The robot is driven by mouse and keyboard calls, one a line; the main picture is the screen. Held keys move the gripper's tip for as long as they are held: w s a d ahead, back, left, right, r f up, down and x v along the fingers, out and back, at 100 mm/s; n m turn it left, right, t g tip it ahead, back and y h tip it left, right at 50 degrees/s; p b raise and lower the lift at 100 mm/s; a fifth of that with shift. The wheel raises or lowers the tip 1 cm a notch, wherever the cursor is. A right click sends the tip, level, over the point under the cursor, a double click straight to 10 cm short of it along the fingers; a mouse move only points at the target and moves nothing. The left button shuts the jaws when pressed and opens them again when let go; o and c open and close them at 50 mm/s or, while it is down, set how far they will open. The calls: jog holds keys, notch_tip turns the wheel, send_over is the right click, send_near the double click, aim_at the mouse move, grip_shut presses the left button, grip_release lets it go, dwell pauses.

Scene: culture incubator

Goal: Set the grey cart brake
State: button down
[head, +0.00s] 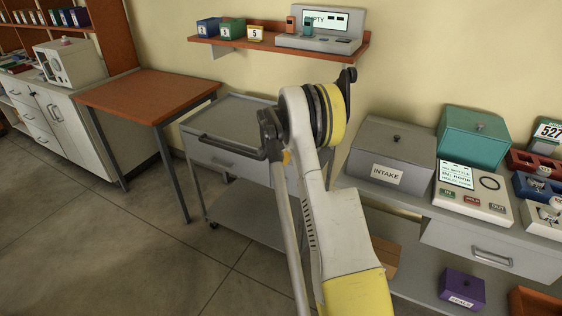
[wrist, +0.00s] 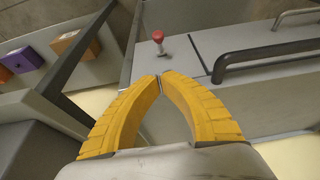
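The grey cart (head: 228,122) stands against the wall in the head view, with a dark handle bar (head: 225,150) along its front. In the wrist view a short lever with a red knob (wrist: 158,36) rises from the cart's grey surface (wrist: 195,48), near the dark handle bar (wrist: 275,50). The lever looks close to upright. My gripper (wrist: 161,80) has its yellow fingertips together with nothing between them. The tips are below the red knob in the picture, apart from it. In the head view my arm hides the cart's right end, the lever and the gripper.
A brown-topped table (head: 148,92) stands left of the cart. Right of it is a bench with a grey INTAKE box (head: 391,158) and a teal box (head: 472,138). A wall shelf (head: 280,52) hangs above. The floor at front left is clear.

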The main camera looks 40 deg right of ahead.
aim_at(280, 182)
jog(key=b+x, duration=0.1)
jog(key=x, duration=0.3)
jog(key=shift+f, duration=0.25)
jog(key=f+b, duration=0.1)
jog(key=a+f, duration=0.1)
jog(key=f, duration=0.1)
jog(key=shift+s+f+b, duration=0.1)
jog(key=shift+s+b, duration=0.05)
jog(key=shift+b, duration=0.25)
jog(key=shift+s+a+f, duration=0.1)
jog(key=shift+f, duration=0.25)
jog(key=shift+s+a+f+b, duration=0.25)
jog(key=shift+a+f+b, duration=0.15)
jog(key=shift+a+f, duration=0.2)
jog(key=shift+s+a+f, duration=0.1)
jog(key=shift+a+f, duration=0.2)
jog(key=shift+f, duration=0.1)
jog(key=shift+s+a+f+b, duration=0.1)
jog(key=shift+a+f+b, duration=0.1)
jog(key=shift+f+b, duration=0.25)
jog(key=shift+s+a+f+b, duration=0.1)
jog(key=shift+a+f+b, duration=0.15)
jog(key=shift+f, duration=0.35)
jog(key=shift+r, duration=0.1)
